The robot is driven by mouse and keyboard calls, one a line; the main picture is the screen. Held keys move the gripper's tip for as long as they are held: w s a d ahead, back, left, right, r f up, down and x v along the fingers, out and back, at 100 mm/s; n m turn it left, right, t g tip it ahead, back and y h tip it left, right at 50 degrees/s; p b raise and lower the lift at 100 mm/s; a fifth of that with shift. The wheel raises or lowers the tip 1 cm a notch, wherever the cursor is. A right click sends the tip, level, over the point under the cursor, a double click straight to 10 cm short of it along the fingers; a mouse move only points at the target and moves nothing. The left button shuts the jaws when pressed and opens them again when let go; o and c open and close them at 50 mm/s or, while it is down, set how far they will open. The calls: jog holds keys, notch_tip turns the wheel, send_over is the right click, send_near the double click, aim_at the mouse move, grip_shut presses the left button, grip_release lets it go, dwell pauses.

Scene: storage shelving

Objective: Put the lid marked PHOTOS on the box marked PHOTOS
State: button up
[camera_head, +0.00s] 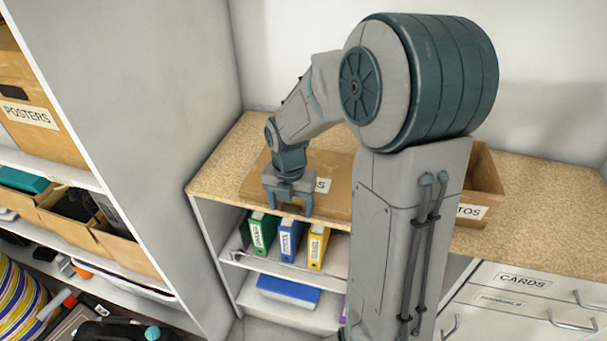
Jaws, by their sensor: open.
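A flat brown cardboard lid (336,168) lies on the counter. The arm covers most of its white label, and only a final "S" shows. An open brown cardboard box (487,188) stands on the counter to the right, largely hidden behind my arm. The end of its label reads "TOS". My gripper (288,209) points down at the lid's front left part, with its two fingers apart and nothing seen between them. I cannot tell whether the fingers touch the lid.
The speckled counter (224,166) has free room at the left and right. Binders (290,238) stand on the shelf below. Drawers, one marked CARDS (524,281), are at the right. A tall shelf unit (165,120) with a POSTERS box (40,130) rises at the left.

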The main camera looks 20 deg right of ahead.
jog(key=c, duration=1.1)
jog(key=shift+r, duration=0.1)
